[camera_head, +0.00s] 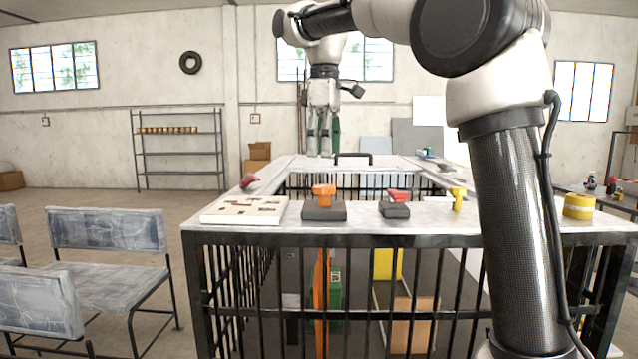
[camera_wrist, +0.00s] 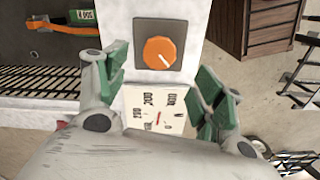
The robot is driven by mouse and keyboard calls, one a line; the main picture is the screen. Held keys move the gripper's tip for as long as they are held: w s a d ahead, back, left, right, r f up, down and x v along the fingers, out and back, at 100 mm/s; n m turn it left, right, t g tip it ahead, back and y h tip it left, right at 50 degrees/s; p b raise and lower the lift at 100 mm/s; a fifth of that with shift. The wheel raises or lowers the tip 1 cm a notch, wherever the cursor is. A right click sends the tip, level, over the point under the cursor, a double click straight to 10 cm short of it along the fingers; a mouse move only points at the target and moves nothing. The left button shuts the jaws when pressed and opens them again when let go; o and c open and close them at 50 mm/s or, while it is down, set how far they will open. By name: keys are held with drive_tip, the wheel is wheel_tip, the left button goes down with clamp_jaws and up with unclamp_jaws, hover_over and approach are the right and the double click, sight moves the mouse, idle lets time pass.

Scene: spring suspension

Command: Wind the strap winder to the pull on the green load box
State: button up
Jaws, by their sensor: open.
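An orange knob (camera_head: 323,192) stands on a dark block on the near tabletop, and I take it for the strap winder. In the wrist view the round orange knob (camera_wrist: 160,52) has a pale mark and sits on a dark square plate. My gripper (camera_head: 323,148) hangs fingers down, open and empty, apart from the knob; its green fingertips also show in the wrist view (camera_wrist: 168,78). A green box (camera_head: 335,290) is low inside the barred frame, behind an orange strap (camera_head: 320,285), partly hidden by bars. Its label is unreadable in the head view.
A cream board (camera_head: 225,214) with a red pointer lies left of the knob; its numbers show in the wrist view (camera_wrist: 160,105). A red-handled block (camera_head: 395,210), a yellow fitting (camera_head: 458,203) and a yellow roll (camera_head: 578,206) stand to the right. Benches (camera_head: 105,230) are at left.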

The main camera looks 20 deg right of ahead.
sight(324, 186)
drive_tip(key=shift+f+n, duration=0.1)
drive_tip(key=shift+n, duration=0.3)
wheel_tip(324, 186, down, 8)
drive_tip(key=shift+r, duration=0.2)
drive_tip(key=c, duration=1)
